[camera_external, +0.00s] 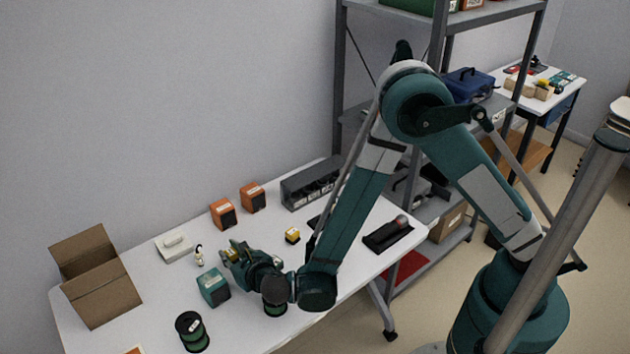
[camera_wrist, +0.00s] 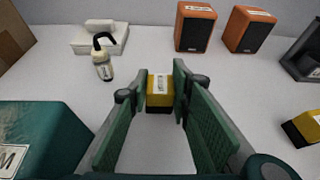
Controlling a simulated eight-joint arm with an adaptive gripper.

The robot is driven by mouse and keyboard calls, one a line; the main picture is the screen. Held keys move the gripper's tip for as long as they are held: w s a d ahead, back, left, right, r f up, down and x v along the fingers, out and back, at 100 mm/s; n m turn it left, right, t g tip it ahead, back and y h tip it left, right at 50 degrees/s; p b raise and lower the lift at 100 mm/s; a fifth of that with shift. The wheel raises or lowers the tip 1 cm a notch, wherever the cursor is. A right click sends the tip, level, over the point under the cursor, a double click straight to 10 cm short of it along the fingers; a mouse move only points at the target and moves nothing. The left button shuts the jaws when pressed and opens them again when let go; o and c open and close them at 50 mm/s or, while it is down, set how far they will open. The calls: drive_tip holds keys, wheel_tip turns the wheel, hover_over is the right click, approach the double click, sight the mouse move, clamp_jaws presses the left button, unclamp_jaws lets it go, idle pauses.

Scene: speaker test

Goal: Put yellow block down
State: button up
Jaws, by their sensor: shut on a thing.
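A small yellow block with a black underside and a white label (camera_wrist: 160,84) sits between the tips of my gripper (camera_wrist: 156,96), which is shut on it. In the external view my gripper (camera_external: 232,254) is low over the white table, and its fingers mostly hide the held block. I cannot tell whether the block touches the table. A second yellow and black block (camera_external: 292,235) stands on the table to the right of my gripper; it shows at the right edge of the wrist view (camera_wrist: 307,124).
A teal box (camera_external: 213,287) and a small bottle (camera_external: 199,256) are close to my gripper. Two orange speakers (camera_external: 223,214) (camera_external: 253,197) stand behind. A cardboard box (camera_external: 97,284) is at the left, green spools (camera_external: 193,331) in front. Bare white table (camera_wrist: 225,85) lies around the held block.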

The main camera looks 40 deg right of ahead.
drive_tip(key=shift+f, duration=0.15)
drive_tip(key=o, duration=0.9)
drive_tip(key=shift+s+r, duration=0.15)
drive_tip(key=shift+r, duration=0.1)
drive_tip(key=p+v, duration=0.2)
drive_tip(key=v, duration=0.9)
drive_tip(key=shift+s+r, duration=0.2)
drive_tip(key=shift+s, duration=0.1)
